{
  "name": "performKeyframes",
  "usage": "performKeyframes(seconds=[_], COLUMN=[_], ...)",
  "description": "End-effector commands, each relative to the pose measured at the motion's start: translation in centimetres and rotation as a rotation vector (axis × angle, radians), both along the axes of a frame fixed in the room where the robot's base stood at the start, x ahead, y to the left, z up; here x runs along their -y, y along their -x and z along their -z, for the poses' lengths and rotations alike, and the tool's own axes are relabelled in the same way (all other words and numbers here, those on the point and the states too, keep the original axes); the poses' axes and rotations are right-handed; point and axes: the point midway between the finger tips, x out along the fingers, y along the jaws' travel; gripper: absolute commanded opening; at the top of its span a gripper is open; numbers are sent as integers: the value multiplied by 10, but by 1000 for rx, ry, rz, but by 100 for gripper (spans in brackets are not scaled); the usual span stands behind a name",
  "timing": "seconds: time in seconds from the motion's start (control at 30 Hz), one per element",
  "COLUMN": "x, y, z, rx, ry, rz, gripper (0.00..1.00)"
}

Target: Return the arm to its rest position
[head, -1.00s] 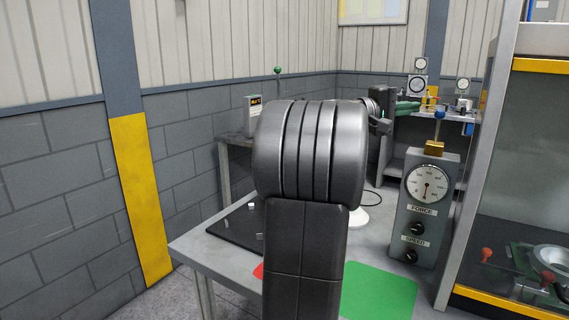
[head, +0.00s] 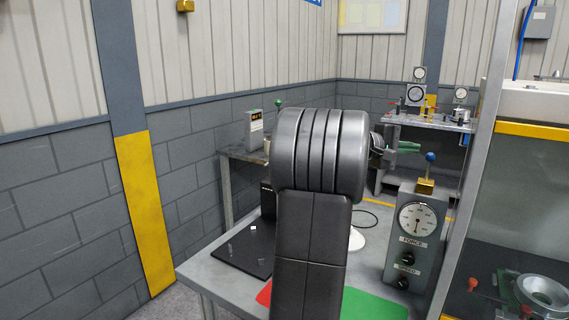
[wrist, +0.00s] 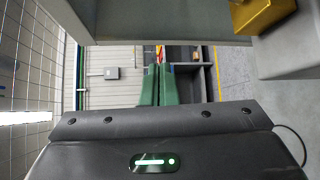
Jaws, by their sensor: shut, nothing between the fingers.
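My gripper (head: 408,147) shows in the head view as a pair of green fingers pointing right, partly hidden behind my dark arm link. It is above the back of the grey table (head: 205,279), near the force gauge box. In the wrist view my gripper (wrist: 158,72) has its green fingers side by side. It is shut and holds nothing. My arm covers much of the table's middle.
A black mat (head: 236,258), a red patch (head: 264,294) and a green patch (head: 372,306) lie on the table. The force gauge box (head: 413,239) stands at its right. A glass-fronted cabinet (head: 530,210) rises at far right. A rear bench (head: 440,121) holds several instruments.

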Motion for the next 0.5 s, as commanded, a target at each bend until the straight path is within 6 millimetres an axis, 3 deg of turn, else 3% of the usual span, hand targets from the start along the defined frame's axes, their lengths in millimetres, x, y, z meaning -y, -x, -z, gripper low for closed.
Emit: performKeyframes(seconds=[0.5], x=[11], y=[-3], z=[-1], rx=[-107], ry=[-73], rz=[3], gripper=[0])
